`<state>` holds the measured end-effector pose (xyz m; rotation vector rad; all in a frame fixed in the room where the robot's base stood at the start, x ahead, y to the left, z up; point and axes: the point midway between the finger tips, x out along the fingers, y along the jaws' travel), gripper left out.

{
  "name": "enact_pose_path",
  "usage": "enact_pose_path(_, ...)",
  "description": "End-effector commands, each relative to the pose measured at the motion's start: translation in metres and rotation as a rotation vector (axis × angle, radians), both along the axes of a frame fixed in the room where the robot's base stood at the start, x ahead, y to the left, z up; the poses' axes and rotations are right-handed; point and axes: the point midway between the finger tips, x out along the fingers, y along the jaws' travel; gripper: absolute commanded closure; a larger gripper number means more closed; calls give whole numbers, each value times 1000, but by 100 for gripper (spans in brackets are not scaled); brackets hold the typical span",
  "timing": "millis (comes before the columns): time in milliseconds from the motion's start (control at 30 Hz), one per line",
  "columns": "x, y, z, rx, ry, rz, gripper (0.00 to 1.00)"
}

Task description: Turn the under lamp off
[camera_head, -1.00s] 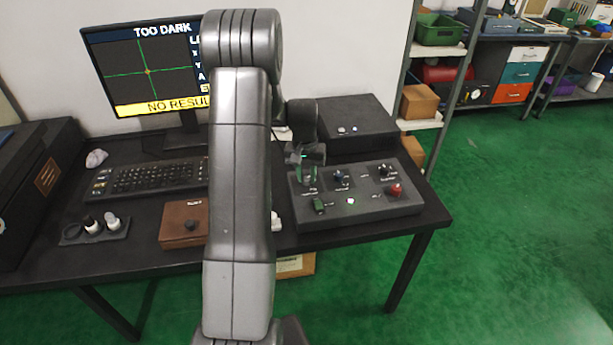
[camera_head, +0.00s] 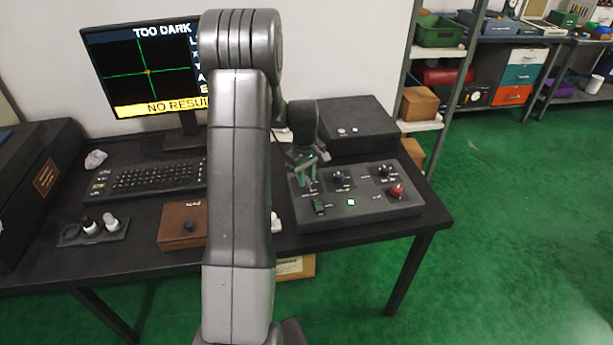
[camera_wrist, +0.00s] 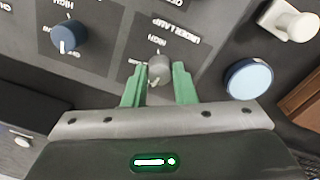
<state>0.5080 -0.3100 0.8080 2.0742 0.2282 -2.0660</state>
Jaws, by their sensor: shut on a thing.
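The control panel (camera_head: 385,208) lies on the table, with several knobs and switches. My gripper (camera_head: 309,183) is at its back left part. In the wrist view my green fingers (camera_wrist: 161,72) stand on both sides of a small grey knob (camera_wrist: 159,69) and are shut on it. The label UNDER LAMP is printed beside this knob. A pale mark shows on the knob's lower edge; the setting it points at is hard to read. In the head view the fingers largely hide the knob.
A blue knob (camera_wrist: 69,36) and a round pale-blue button (camera_wrist: 249,79) flank the gripped knob. The monitor (camera_head: 150,72) reads TOO DARK. A black box (camera_head: 357,128) stands behind.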

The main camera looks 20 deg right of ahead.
Motion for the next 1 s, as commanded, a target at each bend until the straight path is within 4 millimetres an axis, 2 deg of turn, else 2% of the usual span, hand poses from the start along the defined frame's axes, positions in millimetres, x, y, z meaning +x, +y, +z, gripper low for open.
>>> enact_pose_path(300,1,-1,1,-1,-3,99,98)
enact_pose_path(800,1,-1,1,-2,-3,115,98)
enact_pose_path(833,1,-1,1,-2,-3,115,70)
enact_pose_path(900,0,-1,1,-1,-2,114,56)
enact_pose_path(1000,0,0,1,-2,-1,114,54)
